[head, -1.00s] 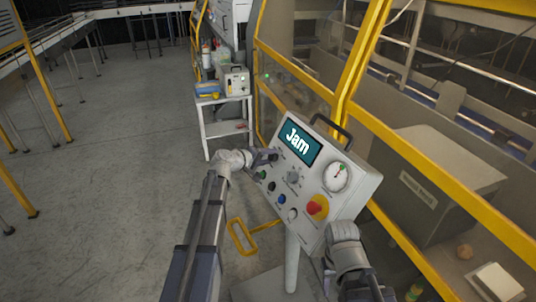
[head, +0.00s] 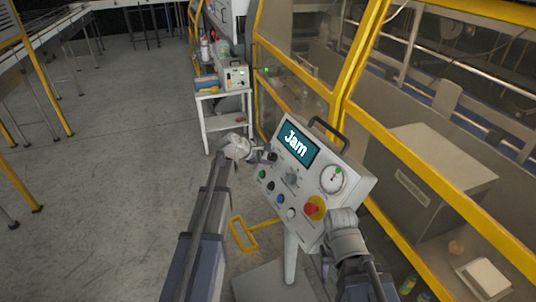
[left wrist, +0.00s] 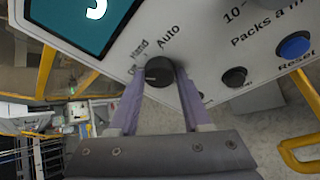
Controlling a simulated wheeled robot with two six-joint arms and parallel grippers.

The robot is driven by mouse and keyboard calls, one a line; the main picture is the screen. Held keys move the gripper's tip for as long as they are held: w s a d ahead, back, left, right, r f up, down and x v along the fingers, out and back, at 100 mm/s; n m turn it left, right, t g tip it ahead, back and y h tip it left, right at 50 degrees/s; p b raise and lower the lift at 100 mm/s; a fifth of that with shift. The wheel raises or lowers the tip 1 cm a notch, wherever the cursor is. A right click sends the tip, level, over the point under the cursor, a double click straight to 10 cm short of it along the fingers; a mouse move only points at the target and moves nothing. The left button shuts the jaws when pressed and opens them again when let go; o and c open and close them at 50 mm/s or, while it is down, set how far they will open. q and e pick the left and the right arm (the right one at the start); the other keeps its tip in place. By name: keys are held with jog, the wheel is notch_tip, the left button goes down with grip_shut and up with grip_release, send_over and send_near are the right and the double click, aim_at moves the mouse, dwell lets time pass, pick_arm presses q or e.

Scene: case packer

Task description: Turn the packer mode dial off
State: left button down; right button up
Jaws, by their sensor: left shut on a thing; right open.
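The packer mode dial (left wrist: 160,71) is a round black knob on the control panel (head: 322,172), with the labels "Hand" and "Auto" beside it in the left wrist view. My left gripper (left wrist: 158,80) is shut on the dial, one finger on each side of it. In the head view my left gripper (head: 268,156) is at the panel's left edge, below the screen, and covers the dial. I cannot read the dial's pointer. My right gripper (head: 342,217) is open near the panel's lower right, beside the red button; its fingertips are hard to make out.
The screen (head: 298,142) reads "Jam". The panel also carries a gauge (head: 333,178), a grey knob (head: 292,178), a red button on yellow (head: 314,207) and several small buttons. A yellow-framed guard (head: 400,150) stands behind. Open floor (head: 110,180) lies left.

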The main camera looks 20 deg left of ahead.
pick_arm(q)
jog(key=shift+n+g+p, duration=0.45)
jog(key=shift+n+g, duration=0.05)
jog(key=shift+n, duration=0.9)
jog(key=shift+c, duration=1.8)
grip_release()
jog(key=shift+s+a+r+p, duration=0.1)
jog(key=shift+r+p, duration=0.15)
jog(key=shift+p, duration=0.05)
jog(key=s+a, duration=0.6)
jog(key=s, duration=0.4)
jog(key=shift+s+a+r, duration=0.15)
jog(key=shift+s+a, duration=0.15)
